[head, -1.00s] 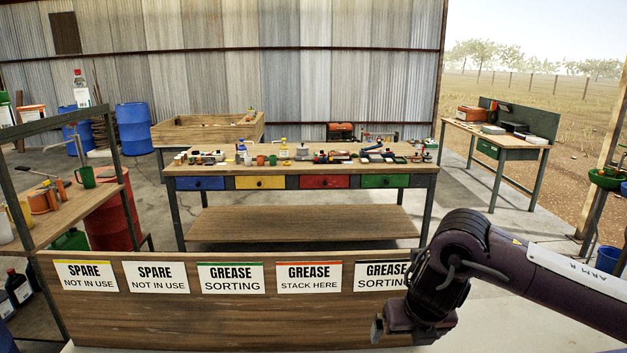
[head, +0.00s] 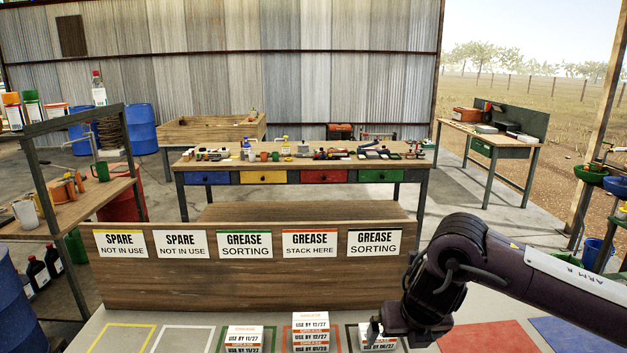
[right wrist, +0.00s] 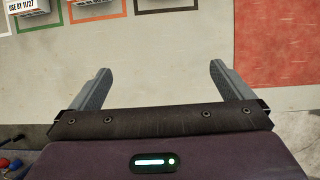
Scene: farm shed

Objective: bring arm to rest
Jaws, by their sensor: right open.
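My right arm comes in from the right in the head view, with its dark gripper (head: 392,335) low over the near bench, beside and partly in front of the right-hand white carton (head: 378,341). In the right wrist view the right gripper (right wrist: 160,85) has its two grey fingers wide apart, with only pale bench top between them. White cartons with orange labels stand stacked in the green outline (head: 243,338) and the red outline (head: 310,330). The carton bottoms also show at the top of the right wrist view. My left gripper is out of view.
A wooden board (head: 250,290) with SPARE and GREASE signs stands behind the outlines. Yellow (head: 120,339) and white (head: 182,340) outlines are empty. A red mat (head: 485,336) and a blue mat (head: 570,334) lie right. A cluttered workbench (head: 300,166) stands beyond.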

